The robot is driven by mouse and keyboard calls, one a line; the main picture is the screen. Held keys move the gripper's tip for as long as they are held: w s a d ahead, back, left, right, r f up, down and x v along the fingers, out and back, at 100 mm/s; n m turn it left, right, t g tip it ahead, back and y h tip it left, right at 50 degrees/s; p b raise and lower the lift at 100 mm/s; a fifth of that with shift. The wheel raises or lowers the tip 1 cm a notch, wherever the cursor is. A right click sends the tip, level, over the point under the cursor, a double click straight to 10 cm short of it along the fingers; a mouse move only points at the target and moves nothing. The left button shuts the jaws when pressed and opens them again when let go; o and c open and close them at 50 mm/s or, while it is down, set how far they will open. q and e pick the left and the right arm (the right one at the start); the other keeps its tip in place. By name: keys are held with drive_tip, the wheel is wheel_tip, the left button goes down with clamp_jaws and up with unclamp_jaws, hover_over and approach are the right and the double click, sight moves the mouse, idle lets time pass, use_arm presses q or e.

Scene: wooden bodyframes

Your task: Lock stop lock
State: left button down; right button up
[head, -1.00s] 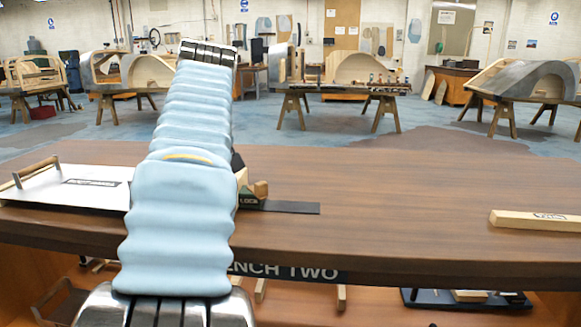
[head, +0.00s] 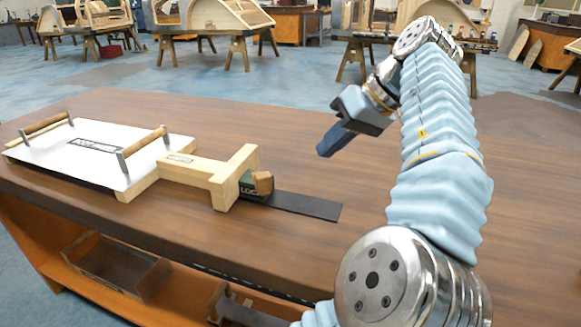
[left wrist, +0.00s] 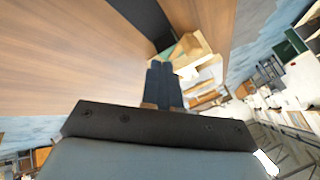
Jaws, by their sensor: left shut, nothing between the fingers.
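The wooden T-shaped stop (head: 205,175) lies on the bench against the white board's right end. At its crosspiece sits a dark green lock block marked LOCK (head: 249,188), with a small wooden knob (head: 263,183) on it. A flat black strip (head: 305,206) runs right from the lock. My left gripper (head: 325,150) is shut and empty, held above the bench to the right of the lock and apart from it. In the left wrist view its closed fingers (left wrist: 163,72) show, with the green lock (left wrist: 183,47) beyond them. My right gripper is not in view.
A white board (head: 90,150) with two wooden-bar handles lies on the bench (head: 240,260) at the left. The bench top right of the strip is clear. Trestles with wooden frames stand far behind.

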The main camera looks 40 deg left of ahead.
sight(259, 176)
use_arm(q)
drive_tip(key=x, duration=0.7)
drive_tip(key=shift+s+a+f, duration=0.1)
drive_tip(key=shift+f, duration=0.15)
drive_tip(key=shift+s+a+r, duration=0.1)
drive_tip(key=shift+s+a, duration=0.25)
drive_tip(key=shift+s, duration=0.2)
drive_tip(key=shift+s+a, duration=0.3)
drive_tip(key=shift+s, duration=0.2)
drive_tip(key=shift+s+a, duration=0.4)
drive_tip(key=shift+s, duration=0.2)
